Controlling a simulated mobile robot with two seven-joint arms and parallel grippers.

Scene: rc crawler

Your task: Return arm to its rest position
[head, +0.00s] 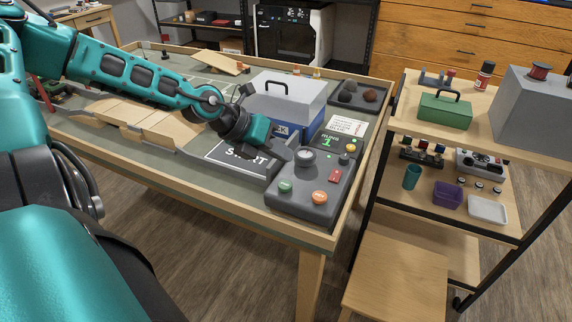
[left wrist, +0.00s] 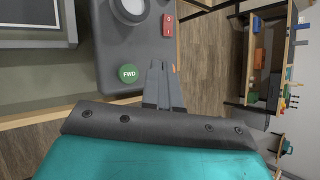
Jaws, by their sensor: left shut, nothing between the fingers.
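My left arm reaches in from the left in the head view, across the table. My left gripper (head: 286,154) is above the near right part of the table, close to the grey control box (head: 293,208). In the left wrist view its fingers (left wrist: 157,66) are together and empty, over the box's edge beside the green FWD button (left wrist: 129,73). The box also carries a round knob (head: 304,156), a red switch (head: 335,176) and an orange button (head: 319,197), which the fingertips mostly hide in the left wrist view. My right gripper is not in view.
A blue and white cooler-like box (head: 290,96) stands just behind the gripper. A START plate (head: 226,158) and wooden ramps (head: 150,120) lie on the table (head: 222,196). A shelf cart (head: 412,129) with a green toolbox (head: 445,110) stands to the right.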

